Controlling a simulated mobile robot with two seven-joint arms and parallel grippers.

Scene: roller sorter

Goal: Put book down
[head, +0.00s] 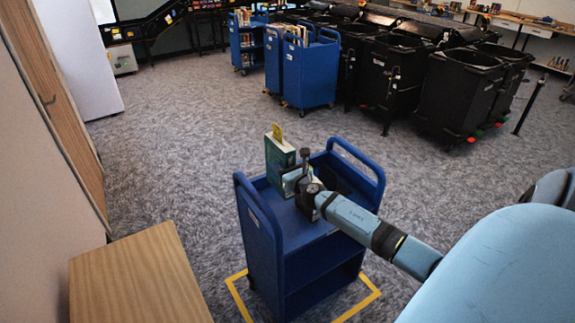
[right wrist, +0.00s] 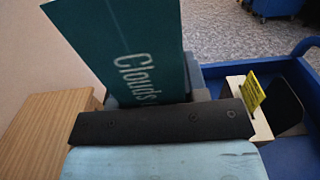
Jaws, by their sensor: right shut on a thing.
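A teal-green book (head: 279,160) stands upright over the top shelf of a blue cart (head: 262,235) in the head view. In the right wrist view the book (right wrist: 125,45) fills the upper middle, with "Clouds" on its cover. My right gripper (head: 291,181) is shut on the book near its lower part. A yellow slip (head: 277,131) shows at the book's top in the head view. I cannot tell whether the book's bottom edge touches the shelf. My left gripper is not in view.
The cart has raised side handles and stands in a yellow floor outline (head: 238,293). A wooden table (head: 140,275) is at the lower left. Other blue carts (head: 310,75) and black bins (head: 458,95) stand farther back. Carpet between is clear.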

